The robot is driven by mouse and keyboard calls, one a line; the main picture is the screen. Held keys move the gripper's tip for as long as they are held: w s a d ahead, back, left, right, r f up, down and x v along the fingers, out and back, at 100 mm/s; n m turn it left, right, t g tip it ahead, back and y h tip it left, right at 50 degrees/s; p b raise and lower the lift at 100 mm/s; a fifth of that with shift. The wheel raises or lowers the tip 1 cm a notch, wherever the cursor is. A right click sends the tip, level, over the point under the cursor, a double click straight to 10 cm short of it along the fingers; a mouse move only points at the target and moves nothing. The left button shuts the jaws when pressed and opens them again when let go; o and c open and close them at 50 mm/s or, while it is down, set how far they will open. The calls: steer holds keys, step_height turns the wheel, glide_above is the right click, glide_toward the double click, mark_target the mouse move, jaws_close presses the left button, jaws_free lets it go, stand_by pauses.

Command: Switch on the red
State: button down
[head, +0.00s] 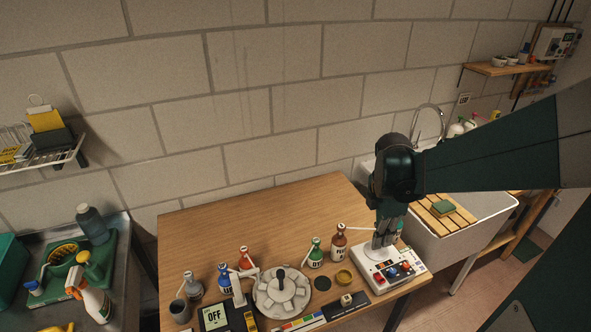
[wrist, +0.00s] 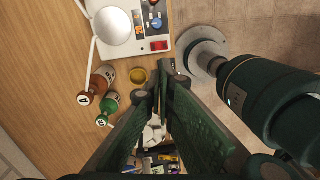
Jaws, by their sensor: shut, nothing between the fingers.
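A white control box (head: 372,276) stands at the right end of the wooden table. It carries a pale round plate, a red switch (head: 379,279), a blue knob (head: 391,272) and an orange display. In the wrist view the red rocker switch (wrist: 158,46) lies near the box's edge, beside the blue knob (wrist: 155,22). I cannot tell which way the rocker is set. My gripper (head: 382,246) points down over the box in the head view. In the wrist view its fingertips (wrist: 163,72) are together and empty, a little below the red switch in the picture. Contact is not visible.
Brown and green bottles (head: 338,241) and an ochre cup (head: 344,277) stand left of the box. A grey round carousel (head: 262,302) and more bottles are further left. A sink (head: 440,238) is at the right. The table's back middle (head: 250,225) is clear.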

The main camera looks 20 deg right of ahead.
mark_target(380, 279)
steer(key=shift+s+d+f+n+g, duration=0.2)
steer(key=shift+d+f+n, duration=0.2)
steer(key=shift+d, duration=0.25)
steer(key=shift+s+d+f+n+g, duration=0.1)
steer(key=shift+s+d+f+n, duration=0.15)
steer(key=shift+d+n, duration=0.25)
steer(key=shift+d, duration=0.1)
steer(key=shift+s+f+b, duration=0.2)
steer(key=shift+s+f, duration=0.15)
steer(key=shift+f, duration=1.95)
steer(key=shift+s+f+b, duration=0.15)
steer(key=shift+s+f, duration=0.2)
steer(key=shift+f, duration=1.95)
steer(key=shift+s+f+b, duration=0.2)
steer(key=shift+s+f, duration=0.15)
steer(key=shift+f, duration=1.95)
steer(key=shift+s+f+t+b, duration=0.3)
steer(key=shift+f+t+b, duration=0.15)
steer(key=shift+t, duration=0.05)
steer(key=shift+w, duration=0.1)
steer(key=shift+w+r, duration=0.15)
steer(key=shift+w, duration=0.15)
steer(key=shift+w+r, duration=0.1)
steer(key=shift+w, duration=0.35)
